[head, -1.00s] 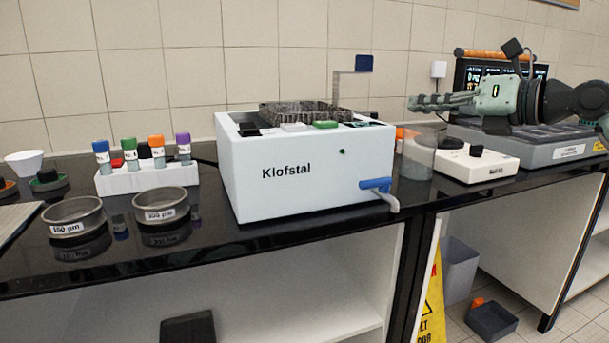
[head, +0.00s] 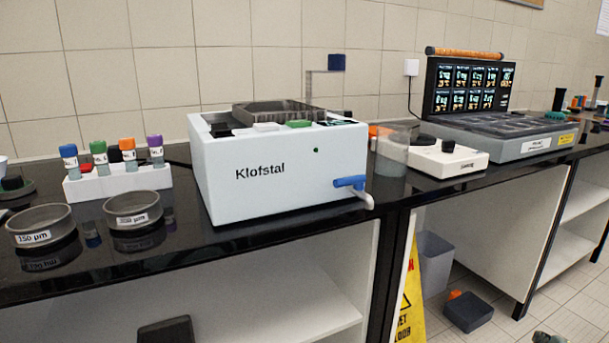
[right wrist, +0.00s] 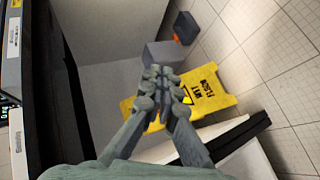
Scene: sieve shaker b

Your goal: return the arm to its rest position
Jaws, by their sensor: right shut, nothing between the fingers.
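My right gripper (right wrist: 161,76) shows in the right wrist view with its two fingers together and nothing between them. It points down past the bench, with the yellow wet floor sign (right wrist: 205,92) and the floor behind it. In the head view only a small grey-green part of my right arm or gripper (head: 547,338) shows at the bottom right edge, low over the floor and clear of the bench top. My left gripper is in neither view.
The white Klofstal shaker (head: 265,180) stands on the black bench, with sieves (head: 40,226) and a tube rack (head: 118,184) to its left. A grey bin (head: 434,264) and a dark tray (head: 468,313) are on the floor. Floor at right looks clear.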

